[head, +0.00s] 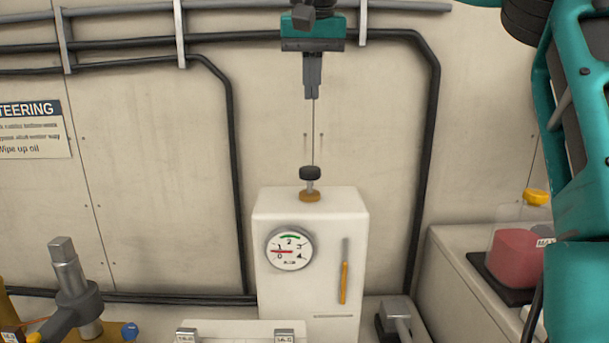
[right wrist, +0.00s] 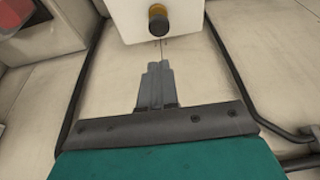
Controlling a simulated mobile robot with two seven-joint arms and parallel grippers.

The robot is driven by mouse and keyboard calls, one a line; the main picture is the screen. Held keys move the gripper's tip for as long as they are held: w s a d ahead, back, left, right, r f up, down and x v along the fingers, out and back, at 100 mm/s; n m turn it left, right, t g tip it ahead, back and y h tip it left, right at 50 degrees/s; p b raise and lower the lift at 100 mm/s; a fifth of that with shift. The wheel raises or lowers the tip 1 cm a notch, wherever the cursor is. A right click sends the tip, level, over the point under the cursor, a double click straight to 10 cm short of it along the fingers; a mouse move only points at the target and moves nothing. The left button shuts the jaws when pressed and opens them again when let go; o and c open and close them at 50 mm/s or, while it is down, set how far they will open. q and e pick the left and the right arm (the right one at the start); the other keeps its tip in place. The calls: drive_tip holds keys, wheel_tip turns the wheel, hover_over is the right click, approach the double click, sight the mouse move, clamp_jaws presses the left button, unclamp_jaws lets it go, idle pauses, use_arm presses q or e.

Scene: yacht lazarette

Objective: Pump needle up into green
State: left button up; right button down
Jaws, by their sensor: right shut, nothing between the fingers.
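A white pump box (head: 335,225) stands against the back wall. On its top is a plunger with a black knob (head: 311,173) above a brass collar (head: 309,196); the knob also shows in the right wrist view (right wrist: 158,13). A round gauge (head: 289,249) is on the box's front. Its red needle (head: 281,251) points left, outside the green arc (head: 290,237) at the top of the dial. My right gripper (head: 312,94) is shut and empty, pointing down well above the knob and apart from it. My left gripper is not in view.
Black pipes (head: 431,150) run along the wall on both sides of the box. A clear container with red fluid (head: 517,257) and a yellow cap stands at right. A metal post (head: 67,265) rises at lower left. A grey metal fitting (head: 397,318) sits right of the box.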

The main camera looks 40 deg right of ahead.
sight(311, 170)
drive_tip(key=shift+d+r, duration=0.1)
drive_tip(key=shift+r, duration=0.1)
drive_tip(key=x, duration=1.3)
drive_tip(key=shift+s+a+f, duration=0.15)
drive_tip(key=shift+s+a, duration=0.2)
drive_tip(key=shift+f, duration=0.5)
drive_tip(key=shift+f+b, duration=0.4)
drive_tip(key=shift+f, duration=1.4)
drive_tip(key=shift+s, duration=0.1)
